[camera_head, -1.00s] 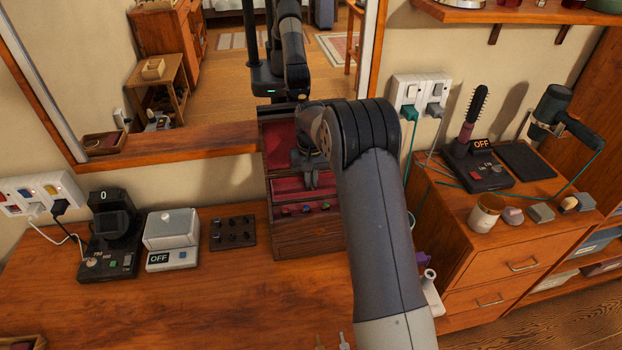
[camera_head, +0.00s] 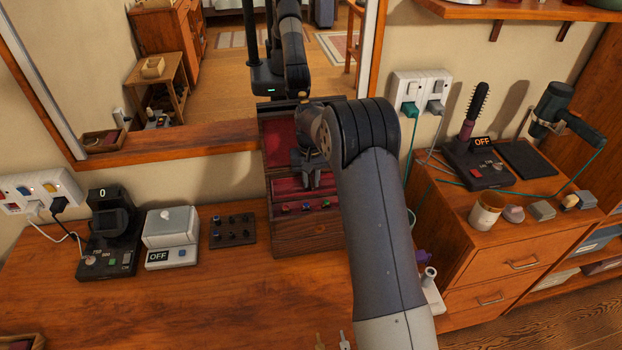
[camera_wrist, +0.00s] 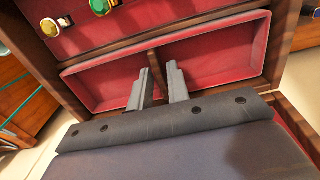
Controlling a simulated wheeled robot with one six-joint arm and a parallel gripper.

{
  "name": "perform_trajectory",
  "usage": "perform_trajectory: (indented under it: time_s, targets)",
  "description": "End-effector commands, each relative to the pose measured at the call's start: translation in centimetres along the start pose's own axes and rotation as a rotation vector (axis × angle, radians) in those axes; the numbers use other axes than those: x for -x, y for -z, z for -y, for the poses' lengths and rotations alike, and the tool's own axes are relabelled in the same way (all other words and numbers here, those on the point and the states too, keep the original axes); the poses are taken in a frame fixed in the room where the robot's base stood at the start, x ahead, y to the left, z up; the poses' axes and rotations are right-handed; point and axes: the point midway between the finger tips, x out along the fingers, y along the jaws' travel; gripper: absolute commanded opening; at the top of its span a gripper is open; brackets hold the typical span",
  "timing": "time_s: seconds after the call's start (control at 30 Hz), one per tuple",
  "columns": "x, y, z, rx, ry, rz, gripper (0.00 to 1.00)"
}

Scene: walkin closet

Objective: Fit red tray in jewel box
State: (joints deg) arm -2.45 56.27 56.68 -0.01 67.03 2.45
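The jewel box (camera_head: 305,237) is dark wood with red lining, its lid (camera_head: 278,140) standing open at the back of the desk.
A dark stand with small pieces (camera_head: 232,232), a white device reading OFF (camera_head: 171,240) and a black device (camera_head: 110,235) stand left of the box. A mirror is behind. The desk front is mostly clear. A side cabinet (camera_head: 510,265) with a hairbrush stand is at right.

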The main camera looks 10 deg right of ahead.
Motion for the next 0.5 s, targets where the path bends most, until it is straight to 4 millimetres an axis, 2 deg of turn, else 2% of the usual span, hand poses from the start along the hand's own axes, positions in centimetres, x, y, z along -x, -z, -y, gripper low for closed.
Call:
perform_trajectory:
  time_s: [0.03, 0.17, 0.37, 0.5]
  targets:
    - [0.02, 0.0, 0.0, 0.0, 0.0, 0.0, 0.21]
    - [0.02, 0.0, 0.0, 0.0, 0.0, 0.0, 0.32]
    - [-0.01, -0.01, 0.0, 0.0, 0.0, 0.0, 0.32]
    - [0.68, 0.07, 0.0, 0.0, 0.0, -0.002, 0.32]
